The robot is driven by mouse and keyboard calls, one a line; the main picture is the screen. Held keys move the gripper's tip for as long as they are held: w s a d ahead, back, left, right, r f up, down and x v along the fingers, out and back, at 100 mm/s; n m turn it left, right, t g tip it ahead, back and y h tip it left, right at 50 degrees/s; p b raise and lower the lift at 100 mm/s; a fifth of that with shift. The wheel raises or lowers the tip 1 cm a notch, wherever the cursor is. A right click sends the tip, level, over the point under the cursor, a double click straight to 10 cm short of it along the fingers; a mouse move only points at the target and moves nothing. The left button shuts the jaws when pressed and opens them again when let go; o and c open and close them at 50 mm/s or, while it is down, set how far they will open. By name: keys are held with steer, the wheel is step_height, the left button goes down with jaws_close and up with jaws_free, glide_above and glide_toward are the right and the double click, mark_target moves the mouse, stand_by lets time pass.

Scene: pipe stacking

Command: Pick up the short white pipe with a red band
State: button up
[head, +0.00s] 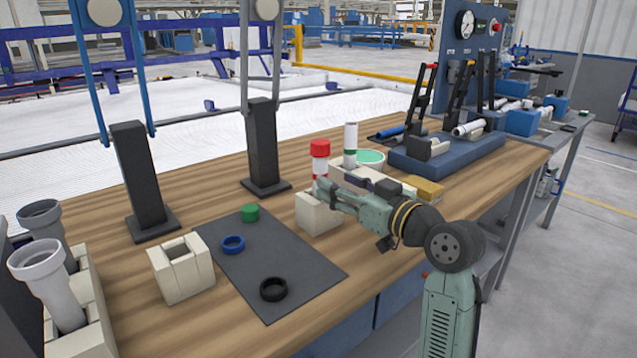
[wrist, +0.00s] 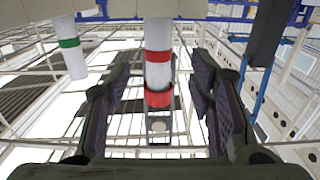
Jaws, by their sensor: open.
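A short white pipe with a red top and a red band (head: 320,166) stands upright in a beige block (head: 318,213). My gripper (head: 325,188) is beside it, reaching from the right at the height of its lower part. In the wrist view, which looks inverted, the pipe (wrist: 158,72) shows between the two spread fingers of my gripper (wrist: 163,68). A gap shows on each side of it. The fingers are open and hold nothing. My gripper hides part of the pipe's lower end in the head view.
A dark mat (head: 270,250) holds a green cap (head: 250,212), a blue ring (head: 233,244) and a black ring (head: 273,289). Another beige block (head: 181,270) stands left. Black posts (head: 262,145) stand behind.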

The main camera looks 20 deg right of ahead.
mark_target(320, 165)
steer(key=p+x, duration=0.1)
steer(key=x, duration=0.5)
steer(key=shift+w+f+p, duration=0.3)
steer(key=shift+w, duration=0.15)
jaws_close()
